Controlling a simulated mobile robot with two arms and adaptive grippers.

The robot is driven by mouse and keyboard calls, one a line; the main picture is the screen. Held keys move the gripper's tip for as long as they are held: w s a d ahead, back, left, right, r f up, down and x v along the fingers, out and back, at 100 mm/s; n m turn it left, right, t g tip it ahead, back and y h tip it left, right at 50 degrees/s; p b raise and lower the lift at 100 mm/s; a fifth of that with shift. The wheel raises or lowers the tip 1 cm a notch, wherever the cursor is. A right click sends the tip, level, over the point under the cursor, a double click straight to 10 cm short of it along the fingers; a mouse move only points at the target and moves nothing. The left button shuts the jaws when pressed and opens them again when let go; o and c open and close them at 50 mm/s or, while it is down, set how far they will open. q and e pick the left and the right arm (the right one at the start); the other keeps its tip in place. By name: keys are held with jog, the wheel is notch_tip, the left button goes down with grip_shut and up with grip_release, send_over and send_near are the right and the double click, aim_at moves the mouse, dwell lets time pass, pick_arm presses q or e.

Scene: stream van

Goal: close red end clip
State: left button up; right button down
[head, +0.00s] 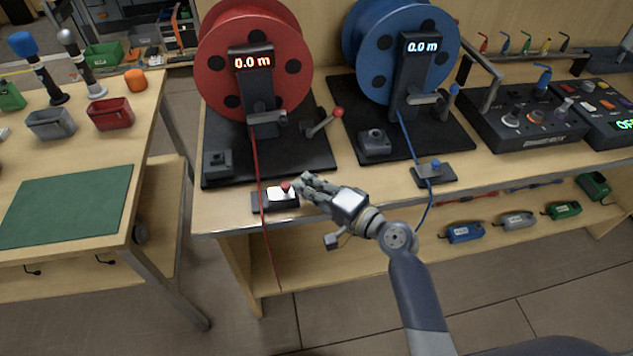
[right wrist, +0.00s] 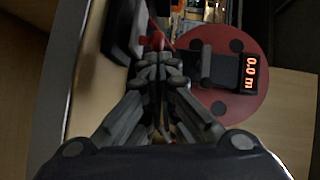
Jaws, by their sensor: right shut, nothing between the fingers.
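The red end clip (head: 275,198) is a small dark block with a pale top and a red knob (head: 286,187), at the front edge of the bench below the red reel (head: 254,60). The red cable (head: 259,165) runs down from the reel, across the clip, and hangs past the bench edge. My right gripper (head: 303,184) is shut and empty, its fingertips right beside the red knob; I cannot tell whether they touch. In the right wrist view the shut fingers (right wrist: 160,72) point at the clip, which they partly hide. My left gripper is not in view.
A blue reel (head: 400,50) stands to the right with its blue end clip (head: 434,173) near the bench edge. Control boxes (head: 525,118) are farther right. A side table with a green mat (head: 65,205) stands left, across a gap.

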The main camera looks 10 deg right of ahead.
aim_at(289, 197)
jog(key=a+p, duration=0.1)
jog(key=a, duration=0.3)
jog(key=shift+s+a, duration=0.1)
jog(key=shift+a, duration=0.1)
jog(key=shift+r, duration=0.1)
dwell(0.3)
